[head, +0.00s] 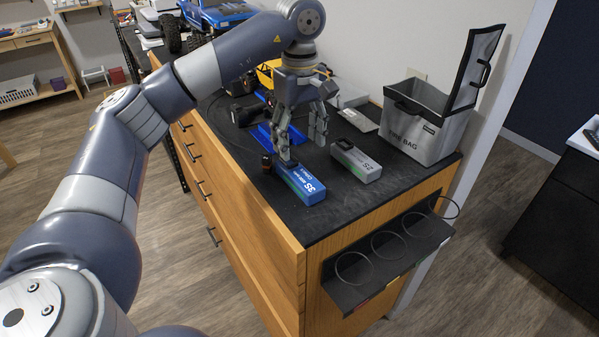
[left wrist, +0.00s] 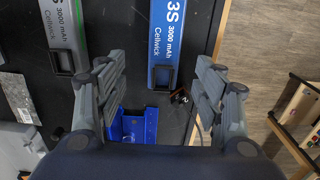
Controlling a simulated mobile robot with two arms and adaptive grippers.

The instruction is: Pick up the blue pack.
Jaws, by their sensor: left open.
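The blue pack (head: 301,184), marked 3S, lies on the dark worktop near its front left edge. In the left wrist view the blue pack (left wrist: 180,40) lies ahead of the fingertips, between the lines of the two fingers. My left gripper (head: 304,146) is open and empty above the worktop, just behind the blue pack in the head view. Its open fingers (left wrist: 163,88) also show in the left wrist view. A gap to the pack seems to remain, but its height is hard to tell. My right gripper is not in view.
A grey pack (head: 356,161) lies right of the blue one. An open grey bag (head: 425,125) stands at the back right. A blue stand (head: 262,133) and a yellow vehicle body (head: 266,75) are behind the gripper. A ring holder (head: 390,262) hangs on the cabinet's end.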

